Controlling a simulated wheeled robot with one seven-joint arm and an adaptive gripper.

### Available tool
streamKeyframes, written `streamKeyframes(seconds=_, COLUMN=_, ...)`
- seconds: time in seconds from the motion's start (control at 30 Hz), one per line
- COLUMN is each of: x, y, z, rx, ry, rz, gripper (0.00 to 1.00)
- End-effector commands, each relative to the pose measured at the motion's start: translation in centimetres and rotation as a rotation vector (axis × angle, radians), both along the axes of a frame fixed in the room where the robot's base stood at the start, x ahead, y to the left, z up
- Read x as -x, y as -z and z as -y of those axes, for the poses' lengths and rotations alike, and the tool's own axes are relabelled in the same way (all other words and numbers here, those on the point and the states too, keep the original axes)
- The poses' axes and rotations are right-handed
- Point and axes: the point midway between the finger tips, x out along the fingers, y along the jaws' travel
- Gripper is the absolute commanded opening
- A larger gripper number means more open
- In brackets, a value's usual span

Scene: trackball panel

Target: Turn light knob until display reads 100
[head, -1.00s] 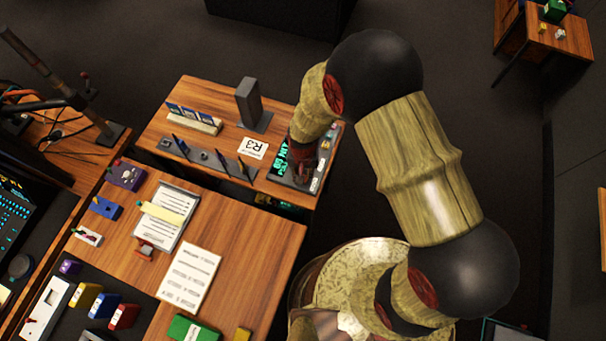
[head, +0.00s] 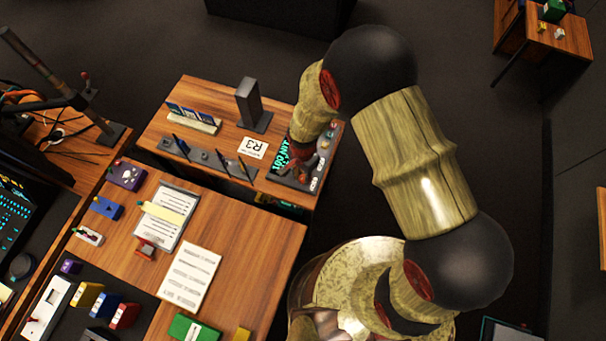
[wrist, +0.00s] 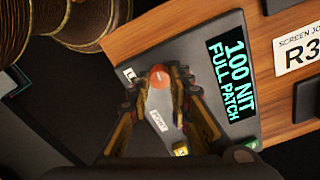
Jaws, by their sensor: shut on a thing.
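The display (wrist: 232,80) on the dark control panel (wrist: 188,52) reads "100 NIT FULL PATCH" in bright cyan in the wrist view. In the head view the display (head: 282,156) also shows "100 NIT". A round orange-red knob top (wrist: 158,76), which I take as the light knob, shows between my fingertips. My gripper (wrist: 160,88) is shut on it, with one finger on each side. The knob's lower part and any marking on it are hidden by the fingers. In the head view my arm covers part of the panel.
A white label card reading R3 (head: 252,147) lies beside the panel. An upright grey block (head: 252,104) and a card holder (head: 194,120) stand on the same wooden desk (head: 205,92). A small yellow piece (wrist: 180,149) sits near my right finger.

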Motion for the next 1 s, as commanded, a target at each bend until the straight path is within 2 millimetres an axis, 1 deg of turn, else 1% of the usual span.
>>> streamKeyframes(seconds=0.53, x=-0.17, y=-0.09, z=-0.1, rx=-0.002, ry=0.026, rz=0.003, gripper=0.0)
streamKeyframes(seconds=0.57, x=-0.17, y=-0.09, z=-0.1, rx=-0.002, ry=0.026, rz=0.003, gripper=0.21)
streamKeyframes(seconds=0.87, x=-0.08, y=-0.05, z=-0.05, rx=-0.001, ry=0.026, rz=0.002, gripper=0.38)
streamKeyframes(seconds=1.0, x=-0.06, y=-0.03, z=-0.03, rx=-0.001, ry=0.025, rz=0.001, gripper=0.39)
